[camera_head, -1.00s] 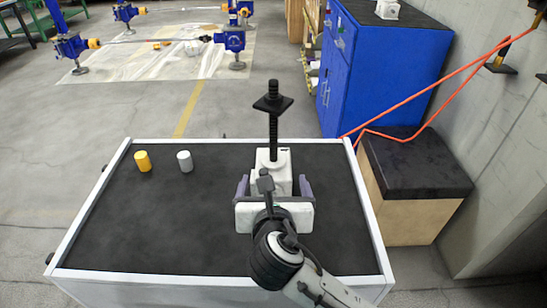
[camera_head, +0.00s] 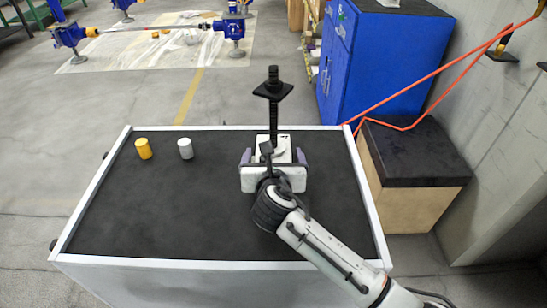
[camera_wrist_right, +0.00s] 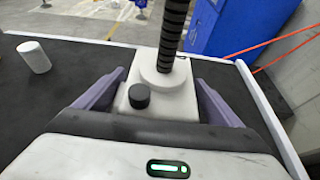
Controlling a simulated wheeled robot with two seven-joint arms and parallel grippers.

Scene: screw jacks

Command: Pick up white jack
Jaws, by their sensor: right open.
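The white jack (camera_head: 283,142) stands upright on the black cart top, with a black threaded screw and a square black plate (camera_head: 272,90) on top. My right gripper (camera_head: 274,157) is open, its purple fingers on either side of the jack's white body. In the right wrist view, the jack's white body (camera_wrist_right: 166,100) sits between the open fingers of the gripper (camera_wrist_right: 160,92), with a dark knob facing me. Small gaps seem to show beside the body; contact cannot be told. My left gripper is not in view.
A yellow cylinder (camera_head: 143,149) and a white-grey cylinder (camera_head: 185,148) stand on the left of the cart top (camera_head: 150,215); the grey one also shows in the right wrist view (camera_wrist_right: 34,57). A blue cabinet (camera_head: 385,65) and a wooden box (camera_head: 410,190) are beyond the cart.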

